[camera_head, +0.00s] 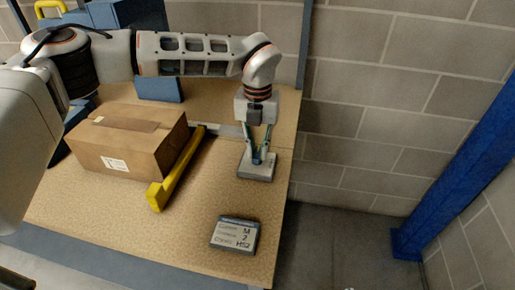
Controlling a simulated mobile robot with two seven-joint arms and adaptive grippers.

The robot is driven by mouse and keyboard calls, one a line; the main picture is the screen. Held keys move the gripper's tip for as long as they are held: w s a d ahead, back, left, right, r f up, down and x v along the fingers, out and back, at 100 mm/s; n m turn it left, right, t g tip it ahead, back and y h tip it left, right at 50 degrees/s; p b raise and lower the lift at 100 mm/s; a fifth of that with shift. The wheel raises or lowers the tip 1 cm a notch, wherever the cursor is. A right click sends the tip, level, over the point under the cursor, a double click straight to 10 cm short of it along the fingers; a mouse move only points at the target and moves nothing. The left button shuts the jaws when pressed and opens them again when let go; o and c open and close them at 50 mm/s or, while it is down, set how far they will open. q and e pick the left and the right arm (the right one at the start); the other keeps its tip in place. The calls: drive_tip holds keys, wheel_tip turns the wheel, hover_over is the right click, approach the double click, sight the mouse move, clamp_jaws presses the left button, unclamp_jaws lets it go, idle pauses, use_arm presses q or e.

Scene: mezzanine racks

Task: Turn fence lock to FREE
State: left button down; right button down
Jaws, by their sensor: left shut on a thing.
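The fence lock (257,174) is a small grey block with a blue upright piece, near the right edge of the wooden tabletop. My left gripper (260,157) points down over it and is shut on the blue piece at its top. The fingers hide part of this piece, and I cannot read any marking or tell which position the lock is in. A yellow fence bar (178,168) lies slanted on the table to the left of the lock, apart from it. My right gripper is not in view.
A cardboard box (118,158) with a white label sits left of the yellow bar. A blue block (160,89) is behind. A block wall (370,110) and blue post (460,165) are at right.

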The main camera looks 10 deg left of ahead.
sight(258, 152)
use_arm(q)
drive_tip(key=shift+w+r, duration=0.1)
drive_tip(key=shift+r, duration=0.05)
drive_tip(key=c, duration=2)
unclamp_jaws()
drive_tip(key=shift+o, duration=0.2)
wheel_tip(258, 152, up, 12)
